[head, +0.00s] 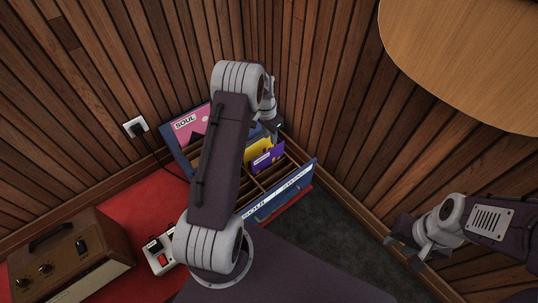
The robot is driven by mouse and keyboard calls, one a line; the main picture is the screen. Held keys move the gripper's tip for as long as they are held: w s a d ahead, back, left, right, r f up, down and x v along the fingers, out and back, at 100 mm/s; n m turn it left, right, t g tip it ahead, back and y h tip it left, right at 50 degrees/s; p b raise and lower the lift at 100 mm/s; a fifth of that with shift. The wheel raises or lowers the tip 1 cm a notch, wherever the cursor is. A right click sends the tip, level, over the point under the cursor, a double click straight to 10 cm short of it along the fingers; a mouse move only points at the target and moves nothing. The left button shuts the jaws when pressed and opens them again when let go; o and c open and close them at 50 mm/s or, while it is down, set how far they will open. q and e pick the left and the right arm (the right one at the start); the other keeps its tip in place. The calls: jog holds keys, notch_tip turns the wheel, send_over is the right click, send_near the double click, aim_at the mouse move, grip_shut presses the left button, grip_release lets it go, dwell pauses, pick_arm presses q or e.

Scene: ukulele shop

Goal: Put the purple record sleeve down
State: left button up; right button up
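The purple record sleeve (268,160) is in the blue divided crate (301,184), tilted beside a yellow sleeve (258,146). My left gripper (272,128) is above and behind the purple sleeve, close to the crate's back right corner. Its fingertips are small and dark here, so I cannot tell whether they are open or touch a sleeve. My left arm hides the left part of the crate. My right gripper (406,252) is open and empty, over the dark floor to the right of the crate.
A pink SOUL sleeve (187,123) stands at the crate's back left. A brown amplifier (70,262) and a small pedal (160,254) are on the red surface (137,205) at left. Wood-panelled walls close in behind the crate. A round wooden top (470,50) is upper right.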

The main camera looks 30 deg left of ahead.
pick_arm(q)
jog(key=s+d+r+n, duration=0.1)
jog(key=s+d+r, duration=0.2)
jog(key=s, duration=0.4)
jog(key=s+d+r+n, duration=0.1)
jog(key=s+d+r, duration=0.2)
jog(key=s+d, duration=0.2)
jog(key=s+d+r+n, duration=0.2)
jog(key=s+d+r, duration=0.2)
jog(key=s, duration=0.6)
jog(key=shift+s+d, duration=0.35)
jog(key=shift+d, duration=0.2)
jog(key=shift+r, duration=0.15)
